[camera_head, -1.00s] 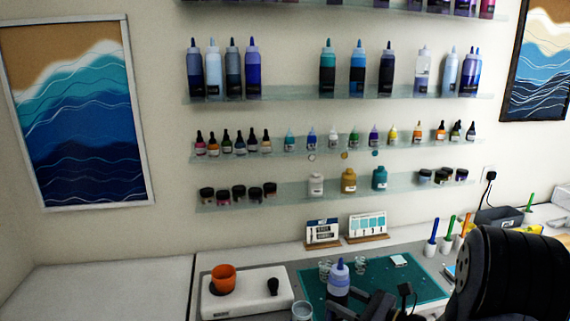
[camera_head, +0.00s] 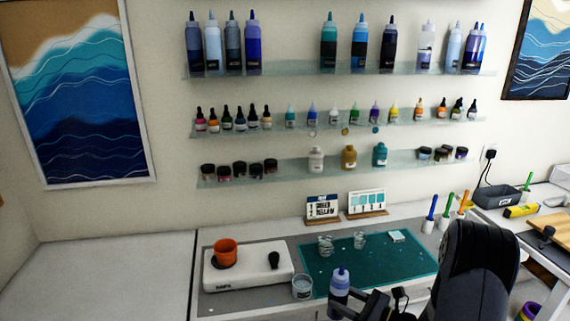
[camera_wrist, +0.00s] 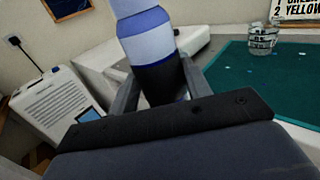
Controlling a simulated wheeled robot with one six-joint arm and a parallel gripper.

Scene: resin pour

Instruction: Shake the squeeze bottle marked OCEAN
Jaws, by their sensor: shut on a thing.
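In the wrist view, the bottle (camera_wrist: 147,38) shows pale lavender-blue bands, a darker blue ring and a black lower part. My gripper (camera_wrist: 158,88) is shut around that lower part, one finger on each side. No marking is readable on the bottle, so I cannot tell whether it says OCEAN. Its base is hidden by my gripper and arm.
Wall shelves hold many bottles. The white bench top (camera_head: 120,275) at left is clear.

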